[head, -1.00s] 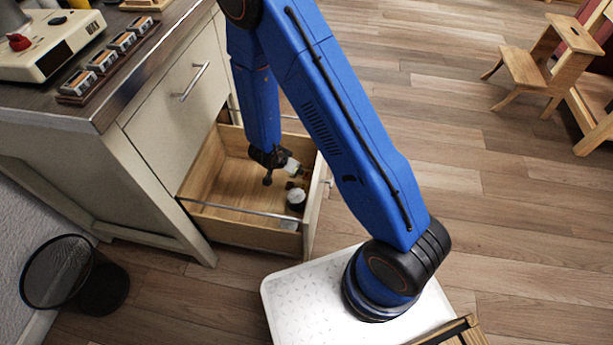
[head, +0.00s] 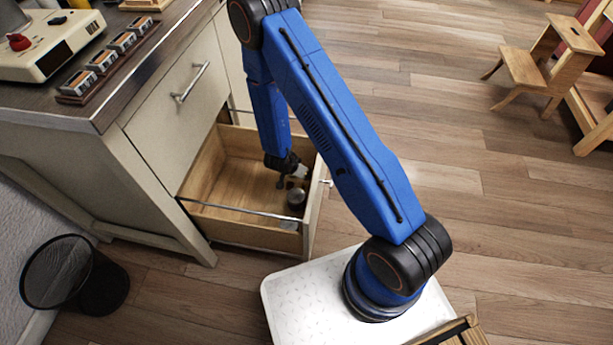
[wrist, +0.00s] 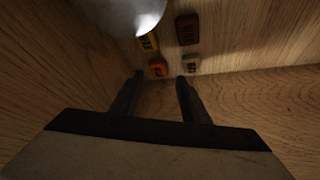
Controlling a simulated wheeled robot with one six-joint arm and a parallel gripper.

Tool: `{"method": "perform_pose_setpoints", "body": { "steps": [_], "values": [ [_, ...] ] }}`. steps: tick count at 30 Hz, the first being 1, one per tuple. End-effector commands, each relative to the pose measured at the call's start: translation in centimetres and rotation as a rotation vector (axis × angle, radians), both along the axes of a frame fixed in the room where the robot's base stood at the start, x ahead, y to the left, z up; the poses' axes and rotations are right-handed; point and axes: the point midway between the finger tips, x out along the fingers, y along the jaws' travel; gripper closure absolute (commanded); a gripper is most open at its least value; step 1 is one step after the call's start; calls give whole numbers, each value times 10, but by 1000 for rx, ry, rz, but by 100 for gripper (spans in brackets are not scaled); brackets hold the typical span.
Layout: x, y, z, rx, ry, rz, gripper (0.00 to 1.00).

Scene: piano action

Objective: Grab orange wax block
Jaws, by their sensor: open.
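The orange wax block (wrist: 158,68) lies on the drawer floor in the wrist view, just beyond the left fingertip. My gripper (wrist: 160,76) is open and empty, its two fingers pointing toward the blocks. In the head view my gripper (head: 298,176) is down inside the open wooden drawer (head: 228,178), near its right end. The orange block cannot be made out in the head view, where the arm and the dark interior hide it.
In the wrist view a yellow block (wrist: 148,42), a dark red-brown block (wrist: 187,29) and a grey-beige block (wrist: 191,63) lie close by. A shiny metal container (wrist: 130,12) stands at upper left. Drawer walls enclose the space. A wire bin (head: 75,275) stands outside.

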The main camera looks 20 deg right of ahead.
Motion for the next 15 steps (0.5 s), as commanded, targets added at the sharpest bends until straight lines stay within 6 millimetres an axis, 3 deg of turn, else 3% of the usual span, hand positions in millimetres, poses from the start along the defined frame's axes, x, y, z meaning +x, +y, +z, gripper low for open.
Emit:
{"method": "perform_pose_setpoints", "body": {
  "steps": [7, 15],
  "values": [
    [8, -15, -28, -1, 2, -2, 58],
    [11, -20, -38, -1, 1, -1, 58]
  ]
}}
